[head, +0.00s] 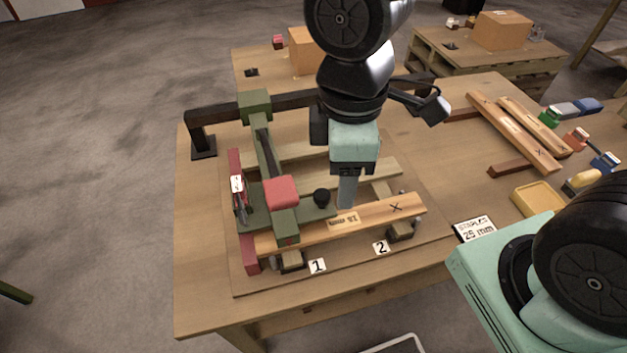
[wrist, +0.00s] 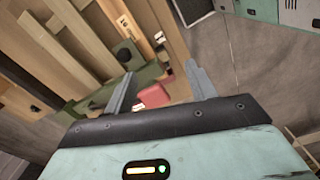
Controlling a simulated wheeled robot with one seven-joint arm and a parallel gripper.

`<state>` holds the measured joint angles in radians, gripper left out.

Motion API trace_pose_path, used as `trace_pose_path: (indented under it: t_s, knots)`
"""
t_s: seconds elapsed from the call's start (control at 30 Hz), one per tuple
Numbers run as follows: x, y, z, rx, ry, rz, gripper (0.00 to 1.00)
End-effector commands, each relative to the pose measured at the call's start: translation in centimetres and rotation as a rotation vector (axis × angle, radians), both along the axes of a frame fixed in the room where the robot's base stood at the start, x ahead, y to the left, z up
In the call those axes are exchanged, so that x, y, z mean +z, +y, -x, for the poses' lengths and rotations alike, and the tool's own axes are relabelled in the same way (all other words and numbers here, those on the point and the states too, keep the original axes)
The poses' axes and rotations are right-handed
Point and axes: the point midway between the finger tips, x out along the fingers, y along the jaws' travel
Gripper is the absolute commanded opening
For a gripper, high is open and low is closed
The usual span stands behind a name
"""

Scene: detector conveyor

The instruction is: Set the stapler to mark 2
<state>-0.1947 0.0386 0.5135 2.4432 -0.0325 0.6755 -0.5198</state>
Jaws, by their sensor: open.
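The stapler is a green arm with a red block (head: 283,193) on a black cross rail. Its front end stands over the board near mark 1 (head: 318,265), left of mark 2 (head: 381,247). A green plate with a black knob (head: 322,196) extends to its right. The red block (wrist: 155,95) and knob (wrist: 124,56) also show in the wrist view. My gripper (head: 347,192) is open and empty, just right of the knob in the head view. In the wrist view its fingers (wrist: 160,88) spread with the red block beyond them; I see no contact.
A wooden board marked X (head: 396,208) lies along the front of the jig, beside a red fence (head: 247,240). The black rail (head: 222,110) crosses behind.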

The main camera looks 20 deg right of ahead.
Motion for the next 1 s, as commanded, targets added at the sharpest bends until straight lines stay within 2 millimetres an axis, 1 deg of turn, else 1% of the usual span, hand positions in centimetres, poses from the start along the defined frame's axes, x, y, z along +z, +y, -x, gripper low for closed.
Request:
trace_pose_path:
  t_s: [0.03,0.2,0.3,0.4,0.5,0.57,0.67,0.77,1.0]
  knots:
    - [0.1,-0.1,-1.5,0.123,0.008,0.004,0.56]
    - [-0.1,-0.4,-6.0,0.590,0.016,0.005,0.56]
    - [-0.2,-0.6,-8.1,0.805,0.013,-0.002,0.56]
    - [-0.2,-0.8,-9.5,0.956,0.006,-0.008,0.56]
    - [-0.2,-1.0,-10.4,1.040,0.000,-0.012,0.56]
    - [-0.4,-1.0,-10.5,1.064,-0.001,-0.012,0.56]
    - [-1.2,-1.0,-10.6,1.074,0.000,-0.012,0.56]
    - [-2.7,-1.0,-10.5,1.075,0.002,-0.013,0.56]
    - [-7.7,-0.9,-10.4,1.074,0.003,-0.012,0.56]
